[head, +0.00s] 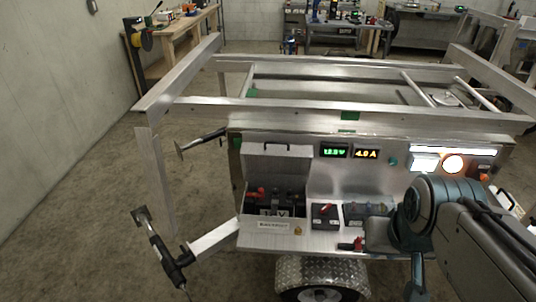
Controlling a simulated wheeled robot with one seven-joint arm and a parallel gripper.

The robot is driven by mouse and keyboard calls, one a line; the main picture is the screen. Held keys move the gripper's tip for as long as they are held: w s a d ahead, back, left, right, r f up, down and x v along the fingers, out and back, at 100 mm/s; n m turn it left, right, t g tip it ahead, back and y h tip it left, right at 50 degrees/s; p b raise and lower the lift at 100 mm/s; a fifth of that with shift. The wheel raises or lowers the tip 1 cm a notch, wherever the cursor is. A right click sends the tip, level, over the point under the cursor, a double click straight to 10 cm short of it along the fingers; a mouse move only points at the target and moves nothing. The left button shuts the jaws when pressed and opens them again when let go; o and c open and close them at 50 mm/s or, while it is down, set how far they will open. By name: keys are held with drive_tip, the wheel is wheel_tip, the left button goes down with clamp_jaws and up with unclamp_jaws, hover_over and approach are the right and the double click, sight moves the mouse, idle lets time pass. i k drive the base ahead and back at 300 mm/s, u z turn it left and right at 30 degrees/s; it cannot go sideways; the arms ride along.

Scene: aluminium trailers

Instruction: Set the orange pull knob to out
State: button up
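A small orange-yellow knob (298,231) sits low on the front of the aluminium trailer body (328,240), right of a white label. It is too small to tell whether it is in or out. Another small orange spot (484,177) shows under a dark fitting at the right; I cannot tell what it is. My arm comes in from the lower right, well to the right of the knob and apart from it. My gripper's fingers cannot be made out clearly among the arm parts, which hide part of the panel behind them.
An open-lidded box (277,150) holds red and dark parts. Green and amber displays (350,151), a lit white panel (424,162) and a round lamp (453,163) line the trailer. A jack (160,250) stands at left.

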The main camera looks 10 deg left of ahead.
sight(484, 176)
drive_tip(key=u, duration=0.65)
drive_tip(key=i, duration=0.5)
drive_tip(key=z, duration=1.95)
